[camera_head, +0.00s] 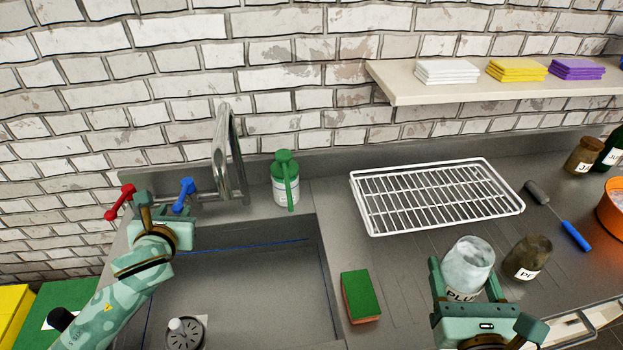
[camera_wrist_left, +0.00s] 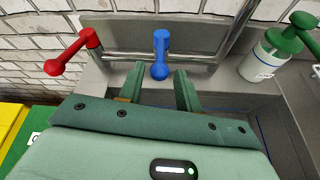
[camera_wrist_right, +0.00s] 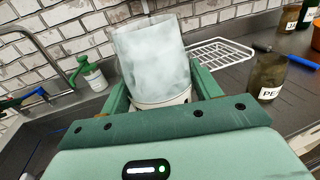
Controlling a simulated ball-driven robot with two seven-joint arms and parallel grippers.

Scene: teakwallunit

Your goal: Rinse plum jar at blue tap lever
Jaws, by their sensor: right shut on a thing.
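The plum jar (camera_head: 468,258) is cloudy grey-white glass with a partly hidden "PLU" label. My right gripper (camera_head: 466,288) is shut on it, at the counter right of the sink; the jar looks upright in the head view and fills the space between the fingers in the right wrist view (camera_wrist_right: 155,62). The blue tap lever (camera_head: 183,194) is at the sink's back left, beside a red lever (camera_head: 119,202). My left gripper (camera_head: 165,214) is open and empty just in front of the levers. In the left wrist view the blue lever (camera_wrist_left: 160,55) stands ahead between its fingers, apparently untouched.
The steel spout (camera_head: 227,155) rises behind the sink (camera_head: 245,290). A green-pump bottle (camera_head: 286,185) stands right of it. A green sponge (camera_head: 360,296) lies beside the sink. A white rack (camera_head: 437,195), a dark jar (camera_head: 527,258) and a blue-handled brush (camera_head: 574,235) occupy the counter.

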